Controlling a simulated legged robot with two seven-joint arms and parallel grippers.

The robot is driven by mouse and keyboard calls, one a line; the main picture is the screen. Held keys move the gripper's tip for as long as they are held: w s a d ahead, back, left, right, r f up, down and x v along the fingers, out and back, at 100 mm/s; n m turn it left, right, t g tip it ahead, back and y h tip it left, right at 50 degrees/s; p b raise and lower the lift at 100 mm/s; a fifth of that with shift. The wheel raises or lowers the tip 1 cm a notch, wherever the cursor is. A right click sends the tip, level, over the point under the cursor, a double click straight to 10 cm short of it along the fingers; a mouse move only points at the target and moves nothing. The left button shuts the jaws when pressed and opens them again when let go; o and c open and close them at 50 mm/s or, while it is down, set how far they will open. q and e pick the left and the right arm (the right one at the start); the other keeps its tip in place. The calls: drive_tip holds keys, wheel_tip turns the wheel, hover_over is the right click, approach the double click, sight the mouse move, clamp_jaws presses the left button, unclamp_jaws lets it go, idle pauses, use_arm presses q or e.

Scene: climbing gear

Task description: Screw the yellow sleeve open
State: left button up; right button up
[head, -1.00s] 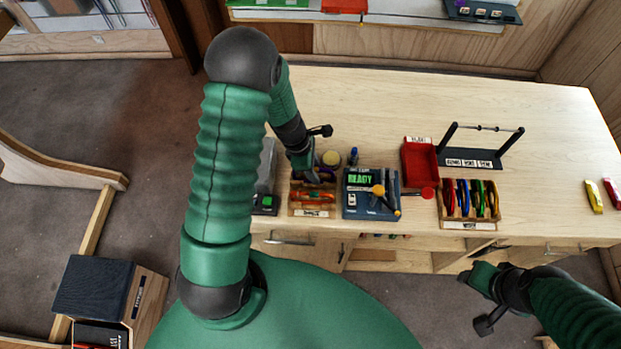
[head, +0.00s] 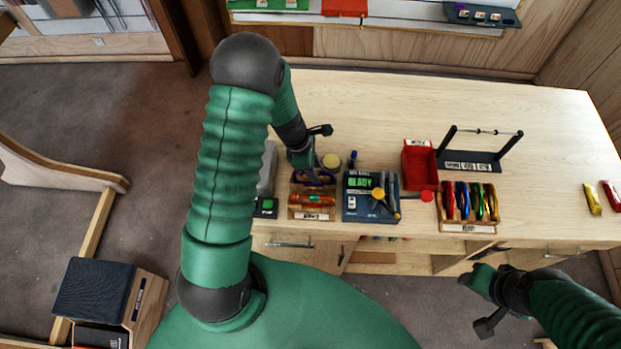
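My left gripper (head: 308,172) points down over the back of a small wooden tray (head: 312,214), close to a purple ring-shaped item (head: 322,178). Its fingers are small and partly hidden, so I cannot tell whether they are open or touch that item. An orange-red item (head: 311,200) lies in the tray's front part. I cannot make out a yellow sleeve for certain. A round yellow part (head: 378,193) shows on the dark blue device (head: 356,207) with a green display. My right gripper (head: 480,277) hangs in front of the bench, away from the gear; its fingers are unclear.
A wooden rack (head: 468,228) holds several coloured carabiners. A red bin (head: 418,158) and a black stand (head: 470,165) are behind it. A yellow item (head: 592,199) and a red item (head: 612,194) lie at the right. The bench (head: 400,100) is clear at the back.

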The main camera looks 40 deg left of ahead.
use_arm(q)
drive_tip(key=shift+w, duration=0.1)
drive_tip(key=shift+r, duration=0.1)
drive_tip(key=shift+r+p, duration=1.35)
drive_tip(key=shift+s+d, duration=0.35)
drive_tip(key=shift+s, duration=0.3)
wheel_tip(320, 180, down, 3)
drive_tip(key=b, duration=0.3)
drive_tip(key=shift+a, duration=0.1)
drive_tip(key=shift+r, duration=0.1)
